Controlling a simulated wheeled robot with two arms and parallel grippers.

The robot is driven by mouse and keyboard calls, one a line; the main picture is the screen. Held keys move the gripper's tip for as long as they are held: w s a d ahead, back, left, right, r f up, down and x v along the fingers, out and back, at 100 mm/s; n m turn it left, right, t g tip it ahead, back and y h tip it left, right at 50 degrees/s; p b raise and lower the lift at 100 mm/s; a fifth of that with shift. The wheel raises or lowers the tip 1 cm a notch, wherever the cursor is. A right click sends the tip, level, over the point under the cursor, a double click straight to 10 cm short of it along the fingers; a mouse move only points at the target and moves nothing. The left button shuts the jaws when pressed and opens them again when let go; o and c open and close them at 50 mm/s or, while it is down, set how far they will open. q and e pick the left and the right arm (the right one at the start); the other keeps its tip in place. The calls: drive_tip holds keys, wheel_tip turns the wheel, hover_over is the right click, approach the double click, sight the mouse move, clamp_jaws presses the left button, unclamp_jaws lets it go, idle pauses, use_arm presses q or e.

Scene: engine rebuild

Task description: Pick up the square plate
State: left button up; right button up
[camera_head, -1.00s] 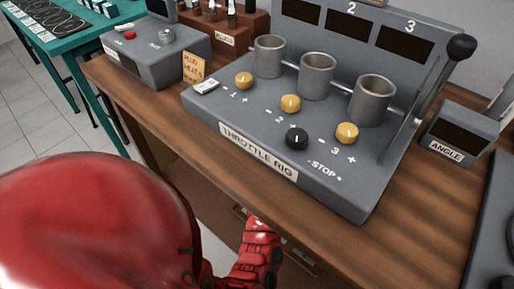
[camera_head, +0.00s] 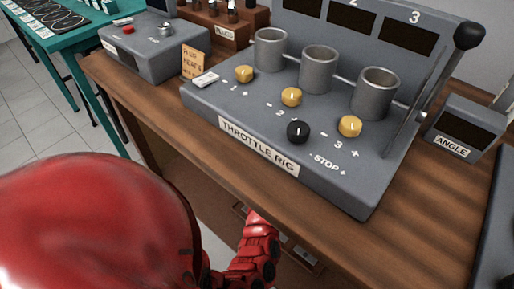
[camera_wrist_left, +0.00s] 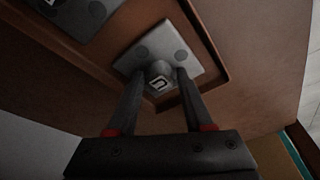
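The square plate (camera_wrist_left: 184,49) is pale grey, with darker round spots and a round knob (camera_wrist_left: 160,73) marked with a dark symbol. It shows in the left wrist view, inside a brown recess and turned at an angle to the recess edges. My left gripper (camera_wrist_left: 159,80) has its two dark fingers apart, one on each side of the knob. I cannot tell whether they touch it, or whether the plate is raised. The head view shows neither the plate nor a gripper. My right gripper is out of view.
A darker grey piece (camera_wrist_left: 88,16) lies near the plate in the left wrist view. In the head view, a throttle rig (camera_head: 215,112) with metal cylinders and knobs stands on the wooden table (camera_head: 405,228). An angle display (camera_head: 468,125) stands at its right.

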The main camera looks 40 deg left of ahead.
use_arm(q)
clamp_jaws()
